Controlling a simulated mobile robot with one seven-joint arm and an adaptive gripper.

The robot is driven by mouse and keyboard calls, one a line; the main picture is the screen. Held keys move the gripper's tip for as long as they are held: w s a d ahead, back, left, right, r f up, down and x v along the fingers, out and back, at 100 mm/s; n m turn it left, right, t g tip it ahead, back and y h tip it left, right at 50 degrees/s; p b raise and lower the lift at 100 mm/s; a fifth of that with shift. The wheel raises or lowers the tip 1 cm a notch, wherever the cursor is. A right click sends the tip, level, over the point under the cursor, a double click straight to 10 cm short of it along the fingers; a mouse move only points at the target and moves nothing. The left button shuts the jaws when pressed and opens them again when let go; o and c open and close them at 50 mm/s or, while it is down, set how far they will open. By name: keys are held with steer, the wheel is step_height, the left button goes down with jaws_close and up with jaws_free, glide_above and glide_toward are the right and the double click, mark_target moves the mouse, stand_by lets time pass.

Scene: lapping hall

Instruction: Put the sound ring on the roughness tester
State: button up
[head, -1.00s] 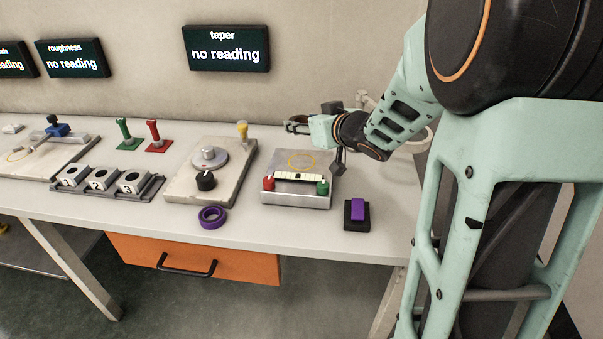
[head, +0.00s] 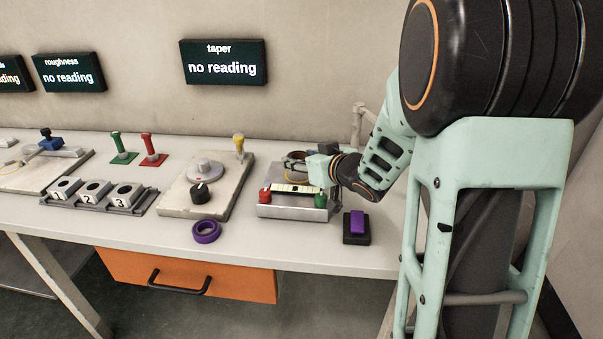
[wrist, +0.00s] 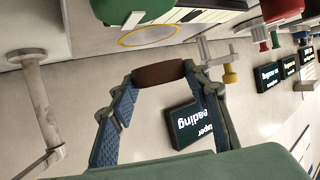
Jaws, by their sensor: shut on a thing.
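My gripper (head: 297,163) is shut on a dark brown ring (wrist: 158,73), held edge-on between the fingertips in the wrist view. In the head view the gripper is over the back of the levelling plate with the bubble vial, and the ring is hardly visible there. Whether this is the sound ring cannot be told from its look. A pale slab (head: 20,178) at the far left carries a blue-topped stylus unit (head: 51,141) and part of a yellow circle; it stands below the roughness screen (head: 68,72), which says "no reading".
The levelling plate (head: 292,212) has red and green knobs. Left of it are a slab with a dial (head: 205,168), a purple ring (head: 206,232), a rack of numbered blocks (head: 94,195), and green (head: 120,148) and red (head: 151,150) handles. A purple button (head: 357,222) stands right.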

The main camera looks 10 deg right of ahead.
mark_target(301, 178)
steer(key=shift+f, duration=1.5)
steer(key=shift+f+b, duration=0.3)
steer(key=shift+b, duration=0.1)
steer(key=o, duration=1.3)
steer(key=shift+r, duration=0.1)
